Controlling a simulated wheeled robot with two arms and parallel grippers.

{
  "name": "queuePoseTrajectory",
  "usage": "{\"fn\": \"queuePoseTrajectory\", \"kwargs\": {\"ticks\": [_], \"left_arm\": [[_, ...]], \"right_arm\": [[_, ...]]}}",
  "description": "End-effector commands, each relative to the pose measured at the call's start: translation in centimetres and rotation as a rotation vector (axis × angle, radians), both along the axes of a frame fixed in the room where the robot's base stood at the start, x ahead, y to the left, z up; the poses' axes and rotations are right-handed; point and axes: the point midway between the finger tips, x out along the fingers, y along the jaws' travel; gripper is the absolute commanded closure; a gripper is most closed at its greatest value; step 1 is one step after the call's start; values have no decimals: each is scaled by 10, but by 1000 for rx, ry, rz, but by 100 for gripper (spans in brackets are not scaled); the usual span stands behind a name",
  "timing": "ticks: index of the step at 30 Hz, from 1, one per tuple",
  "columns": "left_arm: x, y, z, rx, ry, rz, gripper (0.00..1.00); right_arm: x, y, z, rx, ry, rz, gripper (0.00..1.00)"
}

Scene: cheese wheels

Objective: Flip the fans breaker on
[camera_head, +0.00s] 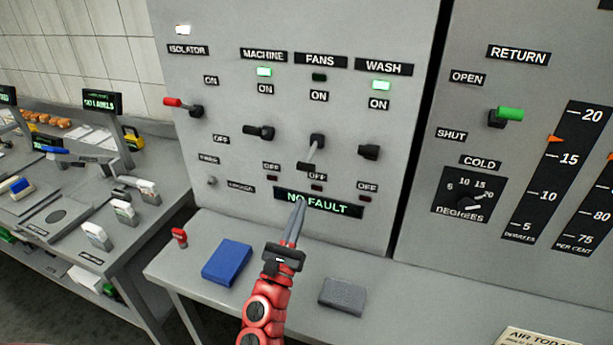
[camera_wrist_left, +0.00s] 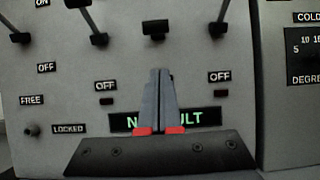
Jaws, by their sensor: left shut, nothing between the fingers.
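The grey panel has a FANS breaker (camera_head: 311,152) whose thin lever hangs down, its black handle by the OFF label; the fans lamp (camera_head: 319,77) is dark. The handle also shows in the left wrist view (camera_wrist_left: 155,28). My left gripper (camera_head: 299,204) is shut and empty, its fingertips in front of the NO FAULT display (camera_head: 334,207), below the handle. My right gripper is not in view.
The MACHINE breaker (camera_head: 258,132) and WASH breaker (camera_head: 369,152) flank the fans lever, both with green lamps lit. A red-handled isolator (camera_head: 174,102) is at left. A blue block (camera_head: 227,263), grey block (camera_head: 342,296) and red knob (camera_head: 180,237) are on the ledge below.

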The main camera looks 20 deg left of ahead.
Motion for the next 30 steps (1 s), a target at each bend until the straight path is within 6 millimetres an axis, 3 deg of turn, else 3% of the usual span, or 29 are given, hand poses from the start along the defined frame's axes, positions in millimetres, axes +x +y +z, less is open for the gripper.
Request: {"fn": "queuePoseTrajectory", "kwargs": {"ticks": [8,23,30], "left_arm": [[11,0,8,1,0,2,100],[87,-3,51,4,0,2,100],[60,-2,62,3,4,5,100]], "right_arm": [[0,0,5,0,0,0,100],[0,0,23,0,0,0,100],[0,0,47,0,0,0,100]]}}
